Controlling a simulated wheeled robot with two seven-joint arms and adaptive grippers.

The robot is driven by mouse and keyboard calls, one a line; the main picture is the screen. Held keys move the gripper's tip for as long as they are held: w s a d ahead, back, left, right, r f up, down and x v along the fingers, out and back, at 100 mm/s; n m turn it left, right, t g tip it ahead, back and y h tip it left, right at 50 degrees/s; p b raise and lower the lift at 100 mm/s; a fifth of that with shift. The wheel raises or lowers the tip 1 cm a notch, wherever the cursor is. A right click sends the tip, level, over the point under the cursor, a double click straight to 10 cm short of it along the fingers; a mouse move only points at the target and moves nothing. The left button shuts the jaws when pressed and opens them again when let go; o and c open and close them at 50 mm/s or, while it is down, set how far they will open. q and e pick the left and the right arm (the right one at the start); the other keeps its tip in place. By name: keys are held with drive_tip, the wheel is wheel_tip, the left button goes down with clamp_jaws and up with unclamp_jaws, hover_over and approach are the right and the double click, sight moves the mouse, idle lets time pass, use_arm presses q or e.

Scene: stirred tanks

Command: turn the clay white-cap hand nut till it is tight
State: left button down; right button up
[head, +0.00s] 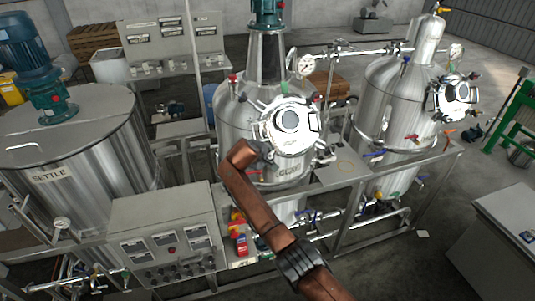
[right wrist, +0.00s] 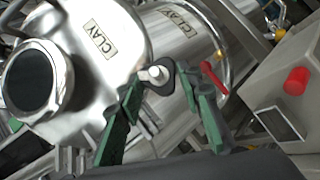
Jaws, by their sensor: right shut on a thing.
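The tank labelled CLAY (head: 237,130) stands mid-picture in the head view, with its round bright lid (head: 308,136) facing me. In the right wrist view the lid (right wrist: 103,75) carries a CLAY label and a dark round glass. The white-cap hand nut (right wrist: 155,74), a dark grey knob with a pale cap, sits at the lid's edge. My right gripper (head: 266,151) is at the lid's lower left in the head view. Its green fingers (right wrist: 160,86) are shut on the nut from both sides. My arm and hand hide the nut in the head view. My left gripper is not in view.
A grey control box (head: 165,240) stands at lower left, before the SETTLE tank (head: 75,145). Another steel tank (head: 385,125) with a similar lid stands at right. Pipes and valves run below. A red lever (right wrist: 213,78) is close right of my fingers in the wrist view.

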drive_tip(key=shift+m+g+p, duration=0.3)
drive_tip(key=shift+m+g, duration=0.1)
drive_tip(key=shift+m, duration=0.1)
drive_tip(key=o, duration=1.2)
drive_tip(key=shift+c, duration=0.2)
drive_tip(key=shift+r, duration=0.1)
drive_tip(key=v, duration=1.2)
drive_tip(key=shift+d, duration=0.2)
